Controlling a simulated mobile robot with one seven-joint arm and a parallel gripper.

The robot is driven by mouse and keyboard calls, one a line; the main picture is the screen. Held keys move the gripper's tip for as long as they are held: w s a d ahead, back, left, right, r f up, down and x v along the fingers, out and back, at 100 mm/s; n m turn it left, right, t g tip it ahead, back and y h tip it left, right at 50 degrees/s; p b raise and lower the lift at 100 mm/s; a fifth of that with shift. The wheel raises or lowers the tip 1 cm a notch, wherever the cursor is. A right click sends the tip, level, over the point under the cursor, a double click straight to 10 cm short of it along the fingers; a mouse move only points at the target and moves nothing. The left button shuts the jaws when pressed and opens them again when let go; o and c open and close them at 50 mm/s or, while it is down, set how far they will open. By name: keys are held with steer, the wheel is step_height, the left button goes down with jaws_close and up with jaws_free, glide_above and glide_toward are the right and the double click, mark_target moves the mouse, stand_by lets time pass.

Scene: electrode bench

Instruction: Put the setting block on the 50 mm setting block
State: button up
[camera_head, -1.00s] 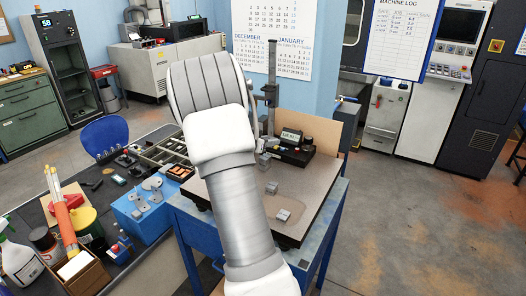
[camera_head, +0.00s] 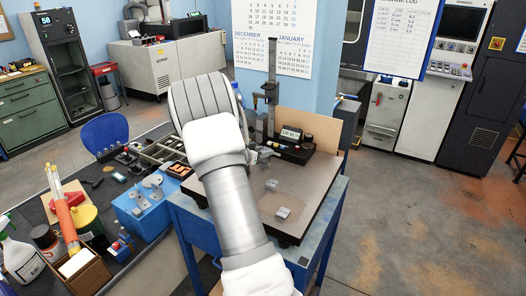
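Two small grey metal blocks stand apart on the stone surface plate (camera_head: 312,203). One block (camera_head: 271,185) is near the middle and the other block (camera_head: 282,213) is nearer the front edge. More grey metal (camera_head: 263,153) shows at the right edge of my arm, near the back of the plate. I cannot tell whether it is a block, part of my gripper, or both. My white and grey arm covers the left part of the plate and hides most or all of my gripper. Size marks on the blocks are too small to read.
A height stand with a tall column (camera_head: 271,90) and a black digital readout (camera_head: 291,136) stand at the plate's back. A blue fixture box (camera_head: 140,205) and a parts tray (camera_head: 160,150) are on the dark bench at left. The plate's right side is clear.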

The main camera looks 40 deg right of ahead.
steer(key=o, duration=0.4)
